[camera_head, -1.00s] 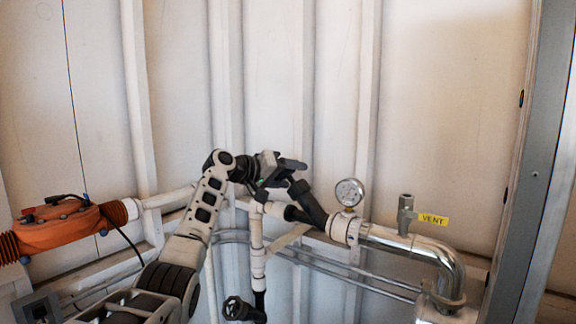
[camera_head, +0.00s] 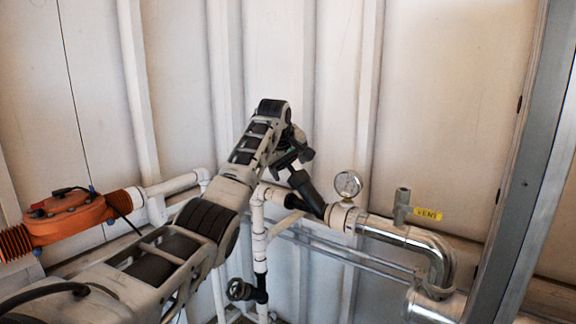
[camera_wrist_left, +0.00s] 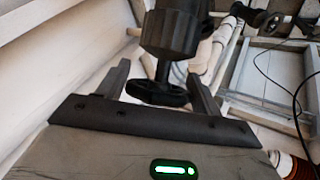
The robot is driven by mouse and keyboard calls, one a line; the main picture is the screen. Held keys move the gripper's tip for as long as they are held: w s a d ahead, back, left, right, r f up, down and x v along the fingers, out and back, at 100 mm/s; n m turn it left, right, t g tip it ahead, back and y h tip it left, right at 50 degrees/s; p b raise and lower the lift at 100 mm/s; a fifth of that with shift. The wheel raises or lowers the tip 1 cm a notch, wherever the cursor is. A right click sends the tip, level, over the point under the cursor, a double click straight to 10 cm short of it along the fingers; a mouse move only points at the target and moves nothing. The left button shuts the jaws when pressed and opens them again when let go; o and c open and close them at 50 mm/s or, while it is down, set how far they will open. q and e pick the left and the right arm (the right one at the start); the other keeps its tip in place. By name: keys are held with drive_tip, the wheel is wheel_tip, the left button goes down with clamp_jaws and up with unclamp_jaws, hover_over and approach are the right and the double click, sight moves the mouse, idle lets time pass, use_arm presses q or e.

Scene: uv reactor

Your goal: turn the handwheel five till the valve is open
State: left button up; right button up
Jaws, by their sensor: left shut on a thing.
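The black handwheel (camera_wrist_left: 157,93) sits between the fingers of my left gripper (camera_wrist_left: 158,78) in the left wrist view. Its stem runs up to a thick black valve body (camera_wrist_left: 170,32). My left gripper is shut on this wheel, with one finger at each side of the rim. In the head view my left gripper (camera_head: 291,160) is at the upper end of the slanted black valve (camera_head: 307,192), and my wrist hides most of the wheel. No number shows on the wheel, and I cannot tell how far the valve is open. My right gripper is not in view.
A pressure gauge (camera_head: 348,185) and steel pipe (camera_head: 400,236) with a yellow VENT label (camera_head: 428,214) stand right of the valve. A second black handwheel (camera_head: 238,289) is lower down. An orange unit (camera_head: 70,217) is at left. The ribbed wall is close behind.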

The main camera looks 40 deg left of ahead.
use_arm(q)
drive_tip(key=shift+w+r+n+g+y, duration=0.1)
drive_tip(key=shift+r+n+g+y, duration=0.2)
drive_tip(key=shift+n+g, duration=0.6)
drive_tip(key=shift+g, duration=0.4)
drive_tip(key=shift+f, duration=0.15)
drive_tip(key=o, duration=0.9)
drive_tip(key=shift+f, duration=0.1)
